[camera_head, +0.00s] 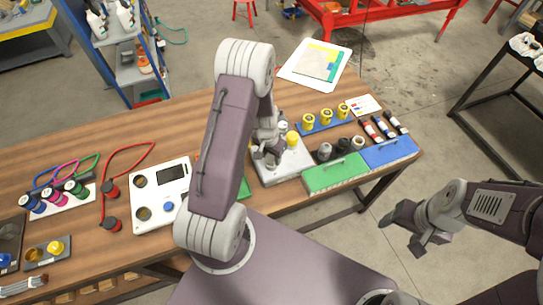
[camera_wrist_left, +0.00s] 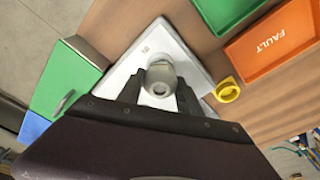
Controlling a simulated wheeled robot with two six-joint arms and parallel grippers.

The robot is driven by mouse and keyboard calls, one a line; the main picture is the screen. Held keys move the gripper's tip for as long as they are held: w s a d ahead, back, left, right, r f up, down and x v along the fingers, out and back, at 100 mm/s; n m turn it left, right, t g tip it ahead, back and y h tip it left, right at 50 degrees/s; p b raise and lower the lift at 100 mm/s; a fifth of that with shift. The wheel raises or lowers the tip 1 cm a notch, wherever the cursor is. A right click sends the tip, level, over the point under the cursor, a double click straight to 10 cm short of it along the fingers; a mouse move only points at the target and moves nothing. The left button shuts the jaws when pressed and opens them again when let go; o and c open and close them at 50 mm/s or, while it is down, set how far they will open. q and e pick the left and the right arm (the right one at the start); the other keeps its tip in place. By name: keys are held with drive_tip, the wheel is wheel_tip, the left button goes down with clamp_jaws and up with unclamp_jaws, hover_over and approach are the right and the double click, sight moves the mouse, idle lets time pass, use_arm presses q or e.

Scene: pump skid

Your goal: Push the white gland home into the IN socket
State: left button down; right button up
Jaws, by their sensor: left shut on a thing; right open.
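My left gripper (camera_head: 268,152) is over the white plate (camera_head: 294,163) near the middle of the bench, partly hidden by my own arm. In the left wrist view its two dark fingers (camera_wrist_left: 160,88) stand on either side of a whitish-grey round gland (camera_wrist_left: 160,78) and are shut on it. The gland is above or against the white plate (camera_wrist_left: 142,48); how deep it sits cannot be told. The socket under it is hidden, and a small mark on the plate is too small to read. My right gripper (camera_head: 403,226) is open and empty, off the bench's right front.
A green box (camera_head: 335,175) and a blue box (camera_head: 389,152) stand right of the plate. A yellow ring (camera_wrist_left: 228,90) is beside the plate, near an orange FAULT tray (camera_wrist_left: 277,50) and a green tray (camera_wrist_left: 232,12). A white panel with a screen (camera_head: 160,195) lies left of my arm.

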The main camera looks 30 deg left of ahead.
use_arm(q)
drive_tip(key=shift+f, duration=0.15)
drive_tip(key=c, duration=0.7)
unclamp_jaws()
drive_tip(key=r, duration=0.6)
drive_tip(key=s+r, duration=0.1)
drive_tip(key=r, duration=0.2)
drive_tip(key=shift+s, duration=0.1)
